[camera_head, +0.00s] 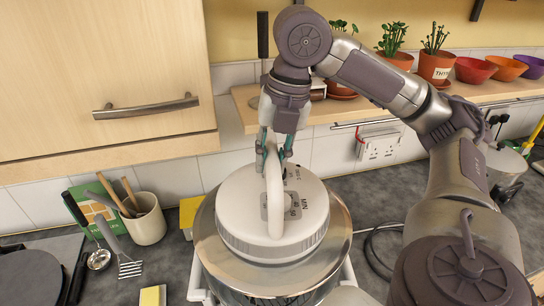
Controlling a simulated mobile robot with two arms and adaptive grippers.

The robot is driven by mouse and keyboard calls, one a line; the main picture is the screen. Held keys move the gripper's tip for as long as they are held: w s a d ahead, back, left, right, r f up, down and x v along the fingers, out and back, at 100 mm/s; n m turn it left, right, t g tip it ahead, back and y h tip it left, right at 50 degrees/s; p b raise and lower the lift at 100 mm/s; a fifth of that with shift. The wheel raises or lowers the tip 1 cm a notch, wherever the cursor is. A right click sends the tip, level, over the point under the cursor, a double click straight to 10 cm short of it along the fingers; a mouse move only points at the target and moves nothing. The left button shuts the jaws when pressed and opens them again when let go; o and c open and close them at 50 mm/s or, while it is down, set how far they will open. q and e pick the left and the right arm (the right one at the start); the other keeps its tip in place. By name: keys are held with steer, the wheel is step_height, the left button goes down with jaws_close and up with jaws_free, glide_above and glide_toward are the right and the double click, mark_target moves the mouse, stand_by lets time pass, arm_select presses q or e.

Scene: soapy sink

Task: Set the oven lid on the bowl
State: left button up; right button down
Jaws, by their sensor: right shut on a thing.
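The oven lid (240,205) is round and white, with printed dial markings and an upright loop handle (274,200) on top. My right gripper (275,150) comes down from above and is shut on the handle. The lid is above a wide, shiny bowl (340,240) and roughly centred over it. The lid hides most of the bowl's opening. I cannot tell whether the lid rests on the bowl or hangs just above it. My left gripper is not in view.
A utensil crock (147,222), a ladle (98,258) and a slotted turner (128,266) are on the dark counter at left. A yellow sponge (153,295) is at the front. Potted plants (435,66) and coloured bowls (475,69) line the shelf behind. A cable (372,250) lies right of the bowl.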

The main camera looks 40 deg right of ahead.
step_height(320, 180, down, 2)
steer(key=shift+w+f+b, duration=0.1)
steer(key=shift+w+b, duration=0.05)
steer(key=shift+b, duration=0.5)
steer(key=shift+f+b, duration=0.95)
steer(key=shift+f, duration=0.7)
steer(key=shift+p, duration=0.35)
steer(key=shift+p, duration=0.75)
stand_by(0.4)
steer(key=shift+f+b, duration=1.2)
steer(key=shift+f, duration=1)
steer(key=c, duration=0.9)
jaws_free()
steer(key=shift+s+a, duration=0.1)
steer(key=shift+s, duration=0.1)
steer(key=shift+f, duration=0.15)
